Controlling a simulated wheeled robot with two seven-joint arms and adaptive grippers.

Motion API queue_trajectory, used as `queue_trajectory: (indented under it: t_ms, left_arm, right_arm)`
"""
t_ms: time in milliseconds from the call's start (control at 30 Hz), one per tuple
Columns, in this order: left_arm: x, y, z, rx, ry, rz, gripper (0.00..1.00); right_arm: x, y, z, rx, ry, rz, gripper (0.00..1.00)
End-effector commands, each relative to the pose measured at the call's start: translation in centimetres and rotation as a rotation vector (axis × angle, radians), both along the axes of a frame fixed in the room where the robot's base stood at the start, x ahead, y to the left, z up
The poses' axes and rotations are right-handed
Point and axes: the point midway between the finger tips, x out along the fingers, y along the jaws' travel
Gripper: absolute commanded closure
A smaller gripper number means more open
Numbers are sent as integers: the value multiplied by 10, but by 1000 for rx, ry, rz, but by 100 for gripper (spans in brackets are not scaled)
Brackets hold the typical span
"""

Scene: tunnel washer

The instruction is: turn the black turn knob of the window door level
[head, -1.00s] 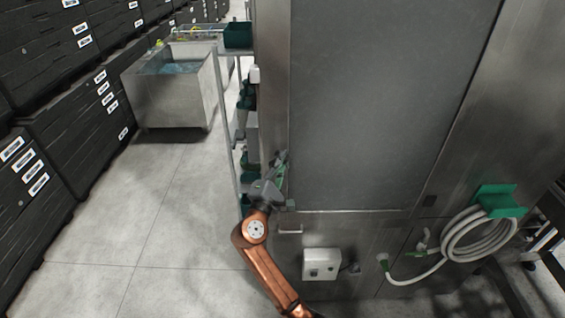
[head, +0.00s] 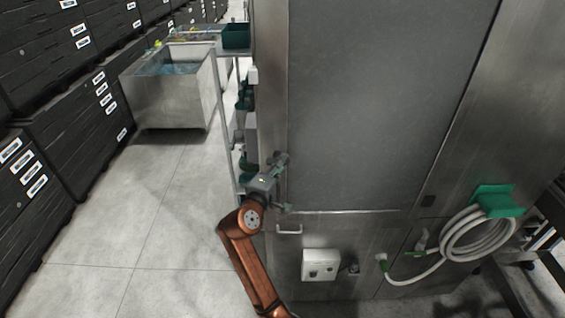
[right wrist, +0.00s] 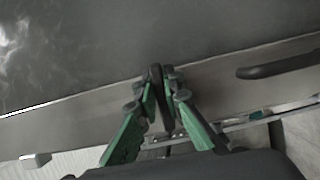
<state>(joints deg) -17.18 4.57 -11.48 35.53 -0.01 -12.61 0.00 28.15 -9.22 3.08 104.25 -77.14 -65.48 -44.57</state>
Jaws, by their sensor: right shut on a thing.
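The window door (head: 370,110) is a large grey panel in the steel machine front. My right gripper (head: 280,172) is at its lower left edge in the head view. In the right wrist view the green-padded fingers of my right gripper (right wrist: 164,98) are shut on the black turn knob (right wrist: 157,90), one finger on each side of it. The knob's long side runs nearly upright in that view, across the steel door edge. In the head view the gripper hides the knob, so its slant to the floor cannot be told. My left gripper is not in view.
A second black handle (right wrist: 280,65) lies along the steel strip in the wrist view. A small bar handle (head: 289,229), a control box (head: 320,264) and a coiled hose (head: 478,238) are on the machine's lower front. Clear floor (head: 150,220) lies to the left.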

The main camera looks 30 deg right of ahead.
Motion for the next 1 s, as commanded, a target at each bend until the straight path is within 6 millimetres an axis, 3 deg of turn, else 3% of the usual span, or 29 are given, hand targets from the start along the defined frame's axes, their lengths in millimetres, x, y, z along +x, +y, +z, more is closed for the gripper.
queue_trajectory:
  t_ms: [333, 367, 600, 867, 1000]
  left_arm:
    - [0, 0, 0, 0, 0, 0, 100]
    - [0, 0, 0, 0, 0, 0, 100]
    - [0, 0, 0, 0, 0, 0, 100]
    - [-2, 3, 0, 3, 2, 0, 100]
    - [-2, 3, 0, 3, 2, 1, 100]
  right_arm:
    - [2, 3, -2, 7, 0, 9, 100]
    - [2, 3, -2, 7, 0, 9, 90]
    - [2, 2, -1, 4, -1, 6, 74]
    - [0, 0, 1, 3, -2, 1, 74]
    - [1, 1, 12, 3, -5, 3, 74]
